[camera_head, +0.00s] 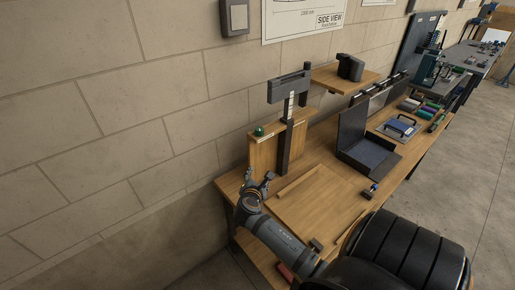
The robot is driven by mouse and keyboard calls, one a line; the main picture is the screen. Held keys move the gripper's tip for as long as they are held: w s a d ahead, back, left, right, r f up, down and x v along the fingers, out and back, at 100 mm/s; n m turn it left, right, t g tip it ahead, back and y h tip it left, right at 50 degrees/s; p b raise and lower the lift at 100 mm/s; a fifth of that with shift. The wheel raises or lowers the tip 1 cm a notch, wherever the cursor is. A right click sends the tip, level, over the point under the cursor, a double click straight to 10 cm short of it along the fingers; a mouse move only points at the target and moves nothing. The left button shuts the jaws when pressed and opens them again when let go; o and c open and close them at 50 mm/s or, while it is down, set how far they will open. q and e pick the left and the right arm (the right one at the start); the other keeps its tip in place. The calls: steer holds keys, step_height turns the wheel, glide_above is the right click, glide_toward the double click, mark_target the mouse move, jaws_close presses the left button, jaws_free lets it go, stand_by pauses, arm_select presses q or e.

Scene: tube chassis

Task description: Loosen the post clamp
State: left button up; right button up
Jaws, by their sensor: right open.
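A dark upright post (285,140) stands at the near left of the wooden bench, with a grey horizontal head (289,87) on top and a pale scale strip below it. A wooden block (263,153) stands beside the post, with a small green knob (259,132) on its top left. I cannot tell which part is the clamp. My right gripper (258,178) is open and empty, its fingers pointing up just below the block and apart from the knob. My left gripper is not in view.
The bench top (400,165) holds a flat wooden board (317,200), an open dark laptop-like case (368,152) and several small coloured items farther right. A raised wooden shelf (344,79) carries a dark box (350,67). A block wall (120,100) stands close on the left.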

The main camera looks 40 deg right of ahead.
steer(key=s+a+f+m+g+y, duration=0.1)
steer(key=s+a+f+m+y, duration=0.1)
steer(key=f, duration=0.4)
steer(key=s+a+f+m+g+y, duration=0.2)
steer(key=s+a+f+m+y, duration=0.1)
steer(key=s+a+f+m, duration=0.2)
steer(key=shift+s+a+f+m+b, duration=0.3)
steer(key=shift+s+f+m, duration=0.15)
steer(key=shift+m, duration=0.35)
